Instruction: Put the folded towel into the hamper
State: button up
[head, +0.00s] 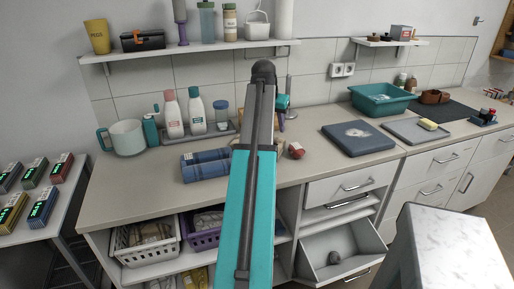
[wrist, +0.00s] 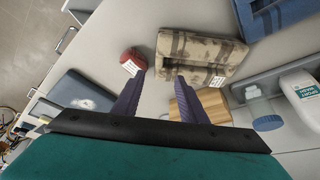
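My gripper (wrist: 161,76) is open, its two purple fingers apart and empty in the wrist view. A beige-and-brown patterned folded cloth (wrist: 203,55) with a white label lies just beyond the fingertips; I cannot tell if they touch it. In the head view my arm hides this cloth and most of the gripper. A blue folded cloth (head: 205,165) lies on the counter left of my arm, also at the wrist view's top right (wrist: 275,14). No hamper is clearly identifiable; a white basket (head: 146,252), a purple basket (head: 200,240) and an open tilted bin (head: 343,252) sit below the counter.
A red item (head: 296,150) lies right of my arm. Bottles (head: 173,115) stand at the back. A wooden block (wrist: 187,104) is beside the right finger. A marble-topped block (head: 455,245) stands front right.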

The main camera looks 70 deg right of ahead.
jog(key=p, duration=0.1)
send_over(279, 147)
jog(key=a, duration=0.3)
jog(key=shift+w+d+f, duration=0.1)
jog(key=shift+f, duration=1.85)
jog(key=shift+w+d+f, duration=0.1)
jog(key=shift+f, duration=1.8)
jog(key=shift+p+x, duration=0.95)
jog(key=shift+x, duration=1.6)
grip_shut()
